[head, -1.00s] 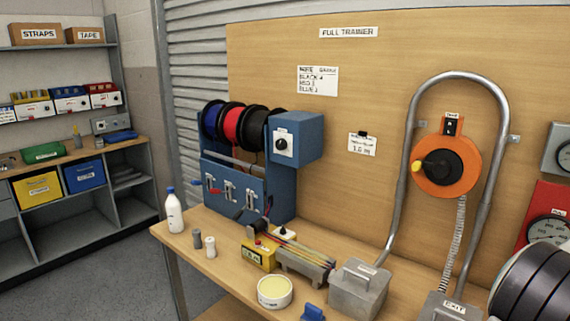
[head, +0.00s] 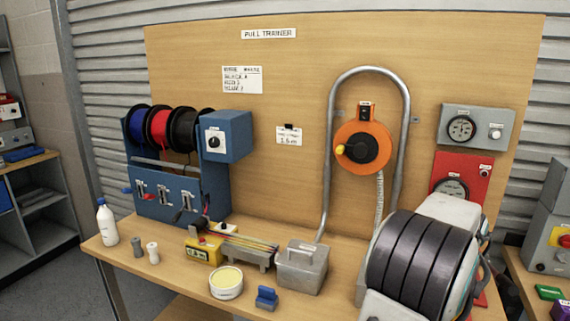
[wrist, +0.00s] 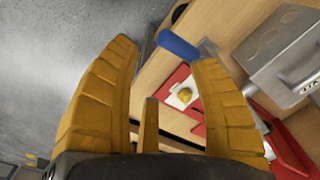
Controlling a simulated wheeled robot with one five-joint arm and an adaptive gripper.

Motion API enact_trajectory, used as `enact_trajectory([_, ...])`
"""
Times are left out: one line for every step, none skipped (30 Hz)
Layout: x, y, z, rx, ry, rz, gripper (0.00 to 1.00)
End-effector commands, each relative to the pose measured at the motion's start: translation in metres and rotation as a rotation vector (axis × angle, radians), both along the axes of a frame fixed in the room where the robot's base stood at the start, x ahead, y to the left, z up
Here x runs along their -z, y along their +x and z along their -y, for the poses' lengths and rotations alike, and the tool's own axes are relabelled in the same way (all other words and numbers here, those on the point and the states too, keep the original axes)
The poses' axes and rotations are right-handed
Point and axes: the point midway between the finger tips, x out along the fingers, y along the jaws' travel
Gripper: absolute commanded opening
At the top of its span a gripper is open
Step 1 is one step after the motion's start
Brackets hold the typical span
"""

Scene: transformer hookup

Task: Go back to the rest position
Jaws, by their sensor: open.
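Below and beyond the fingers are the grey floor at left and the wooden bench edge at right. A blue item (wrist: 178,45) lies just past the right finger, apart from or behind it; I cannot tell which. In the head view my dark ribbed arm fills the lower right over the bench, and the fingers are hidden there.
The bench (head: 180,283) carries a blue spool rack (head: 180,190), a white bottle (head: 106,222), a yellow box (head: 204,250), a tub (head: 226,282), a blue clamp (head: 266,298) and a grey metal box (head: 302,268). An orange reel (head: 362,148) hangs on the board.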

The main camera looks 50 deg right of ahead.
Motion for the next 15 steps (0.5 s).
enact_trajectory([-0.003,0.009,-0.003,-0.027,-0.005,0.000,0.56])
enact_trajectory([-0.005,0.014,-0.005,-0.044,-0.009,0.000,0.56])
enact_trajectory([-0.007,0.021,-0.008,-0.066,-0.012,0.000,0.56])
enact_trajectory([-0.009,0.028,-0.011,-0.087,-0.015,0.000,0.56])
enact_trajectory([-0.011,0.034,-0.013,-0.106,-0.018,0.001,0.56])
enact_trajectory([-0.013,0.043,-0.018,-0.136,-0.022,0.001,0.56])
enact_trajectory([-0.015,0.050,-0.021,-0.159,-0.026,0.002,0.56])
enact_trajectory([-0.017,0.057,-0.025,-0.183,-0.029,0.002,0.56])
enact_trajectory([-0.020,0.067,-0.031,-0.219,-0.034,0.002,0.56])
enact_trajectory([-0.022,0.075,-0.036,-0.248,-0.039,0.004,0.56])
enact_trajectory([-0.025,0.083,-0.041,-0.277,-0.043,0.004,0.56])
enact_trajectory([-0.028,0.095,-0.050,-0.322,-0.051,0.006,0.56])
enact_trajectory([-0.031,0.104,-0.057,-0.360,-0.056,0.007,0.56])
enact_trajectory([-0.034,0.114,-0.066,-0.402,-0.064,0.009,0.56])
enact_trajectory([-0.038,0.128,-0.079,-0.464,-0.073,0.011,0.56])
